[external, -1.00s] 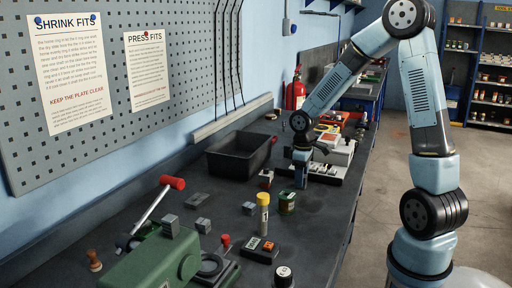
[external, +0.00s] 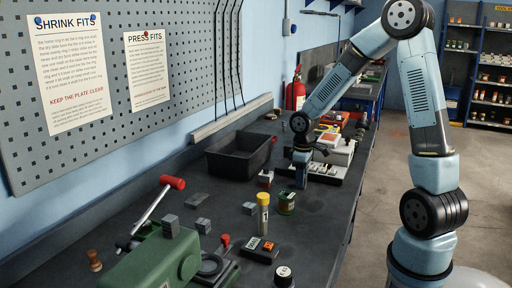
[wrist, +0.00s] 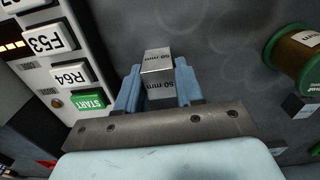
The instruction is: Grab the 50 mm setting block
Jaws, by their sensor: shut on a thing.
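The 50 mm setting block (wrist: 157,75) is a grey metal block with "50 mm" printed on its faces. In the wrist view it sits between the two blue fingers of my gripper (wrist: 158,88), which is shut on it. In the external view my gripper (external: 301,178) points down at the bench beside the white-fronted device, and the block cannot be made out there. Whether the block touches the bench is not clear.
A white panel with a green START button (wrist: 88,101) stands close left of my gripper in the wrist view. A black bin (external: 240,153), a yellow-capped tube (external: 263,212) and a green press (external: 155,262) are on the bench (external: 325,225).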

